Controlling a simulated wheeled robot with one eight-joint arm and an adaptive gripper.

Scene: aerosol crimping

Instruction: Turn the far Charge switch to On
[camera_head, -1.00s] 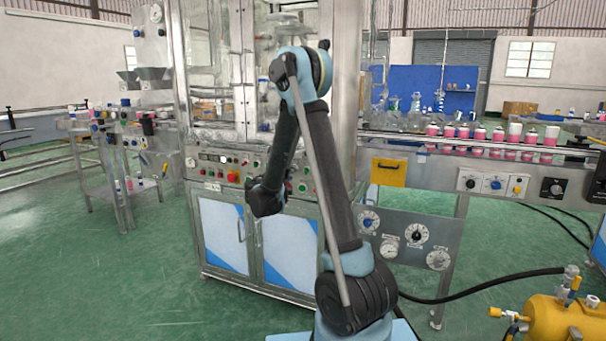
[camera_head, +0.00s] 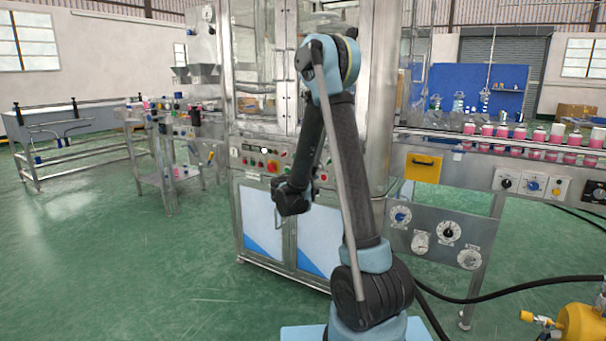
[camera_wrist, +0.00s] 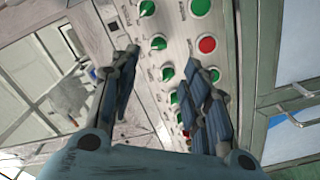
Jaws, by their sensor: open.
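The steel control panel (camera_head: 247,152) of the filling cabinet carries several green knobs and red buttons. In the wrist view, a green knob (camera_wrist: 168,73) shows between my gripper's fingers (camera_wrist: 165,68), with another green knob (camera_wrist: 158,43) above it. The labels are too blurred to tell which knob is the far Charge switch or how it is set. My gripper is open, one finger on each side of that row, and holds nothing. I cannot tell whether it touches the panel.
A red button (camera_wrist: 207,44) and a further green knob (camera_wrist: 214,75) sit close to the right finger. Cabinet doors with a handle (camera_wrist: 297,90) lie right of the panel. A conveyor with pink bottles (camera_head: 520,132) runs right. Green floor (camera_head: 130,260) is clear at left.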

